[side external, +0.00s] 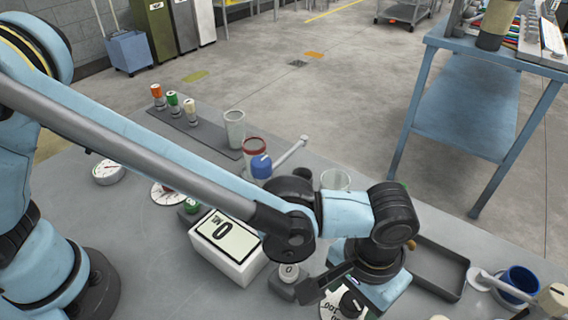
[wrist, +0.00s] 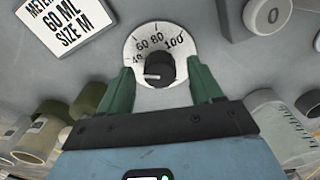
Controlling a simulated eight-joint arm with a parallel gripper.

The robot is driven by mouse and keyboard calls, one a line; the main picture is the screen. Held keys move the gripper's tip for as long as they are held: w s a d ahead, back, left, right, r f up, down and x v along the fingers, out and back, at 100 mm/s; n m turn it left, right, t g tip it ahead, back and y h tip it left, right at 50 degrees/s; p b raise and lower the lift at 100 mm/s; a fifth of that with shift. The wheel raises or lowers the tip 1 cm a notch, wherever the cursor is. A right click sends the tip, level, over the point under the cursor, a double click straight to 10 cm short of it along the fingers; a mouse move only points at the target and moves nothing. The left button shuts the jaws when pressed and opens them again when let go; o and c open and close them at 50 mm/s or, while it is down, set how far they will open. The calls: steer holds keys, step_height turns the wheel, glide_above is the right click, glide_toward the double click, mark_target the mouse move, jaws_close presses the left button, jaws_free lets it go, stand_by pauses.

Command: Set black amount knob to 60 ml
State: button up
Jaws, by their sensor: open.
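The black amount knob (wrist: 153,69) sits at the middle of a white round dial (wrist: 135,43) marked 40, 60, 80 and 100 in the wrist view. A short pale mark on the knob points left, roughly toward the 40 side; the exact reading is unclear. My gripper (wrist: 161,80) is open, with one green finger on each side of the knob; I cannot tell whether they touch it. In the side view the black knob (side external: 351,303) and dial (side external: 328,304) are partly hidden by my wrist.
A white box (side external: 238,268) with a display reading 0 ML (side external: 224,236) stands left of my wrist. Cups and a dark tray (side external: 440,270) stand around; bottles (side external: 174,104) stand on a strip at the back.

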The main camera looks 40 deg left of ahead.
steer(key=shift+c, duration=0.5)
steer(key=c, duration=1)
steer(key=shift+o, duration=0.2)
steer(key=shift+m, duration=0.3)
steer(key=m, duration=0.3)
steer(key=shift+m, duration=2.1)
steer(key=o, duration=1.1)
steer(key=shift+c, duration=0.2)
